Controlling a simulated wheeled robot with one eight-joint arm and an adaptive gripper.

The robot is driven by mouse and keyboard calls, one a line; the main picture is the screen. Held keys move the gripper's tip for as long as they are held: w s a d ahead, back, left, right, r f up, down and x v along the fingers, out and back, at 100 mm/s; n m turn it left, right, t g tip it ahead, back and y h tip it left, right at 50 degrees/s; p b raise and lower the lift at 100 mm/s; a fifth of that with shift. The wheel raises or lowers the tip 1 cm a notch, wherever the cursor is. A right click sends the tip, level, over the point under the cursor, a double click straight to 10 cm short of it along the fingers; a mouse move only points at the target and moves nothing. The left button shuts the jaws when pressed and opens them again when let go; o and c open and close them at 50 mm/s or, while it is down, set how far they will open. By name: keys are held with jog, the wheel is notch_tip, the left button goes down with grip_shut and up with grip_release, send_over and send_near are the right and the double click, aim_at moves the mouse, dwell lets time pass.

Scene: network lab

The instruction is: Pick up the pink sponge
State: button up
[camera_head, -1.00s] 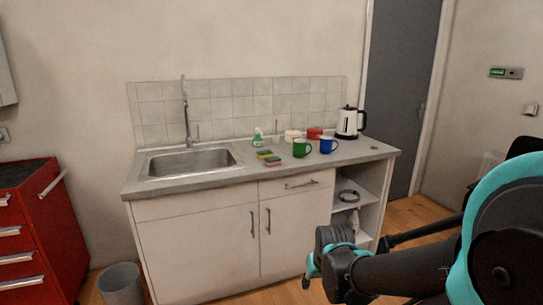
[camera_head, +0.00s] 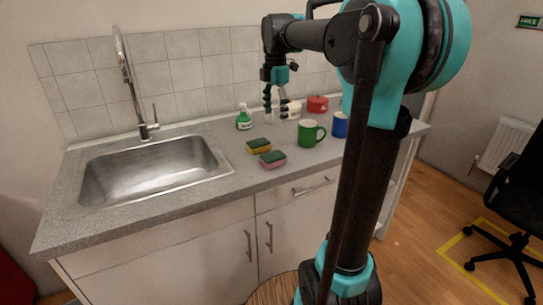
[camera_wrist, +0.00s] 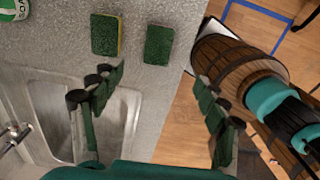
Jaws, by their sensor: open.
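The pink sponge (camera_head: 272,160) lies flat near the counter's front edge, its dark green top up and pink side showing below. In the wrist view its green top (camera_wrist: 157,45) is visible, ahead of and between my spread fingers. A second sponge with a yellow side (camera_head: 259,146) lies just behind it, and shows to its left in the wrist view (camera_wrist: 106,35). My gripper (camera_head: 276,116) is open, empty and pointing down above the counter. Its fingers (camera_wrist: 155,78) are apart and touch neither sponge.
A green mug (camera_head: 308,134) and a blue mug (camera_head: 340,124) stand right of the sponges. A soap bottle (camera_head: 244,118) and a red container (camera_head: 317,103) stand farther back. The sink (camera_head: 155,170) is at left.

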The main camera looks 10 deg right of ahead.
send_over(273, 156)
jog(key=shift+n, duration=0.3)
jog(key=f, duration=1.1)
jog(key=shift+w+d+f, duration=0.15)
jog(key=shift+d+f, duration=0.15)
jog(key=shift+a+f, duration=0.2)
jog(key=shift+f, duration=2.45)
jog(key=c, duration=0.8)
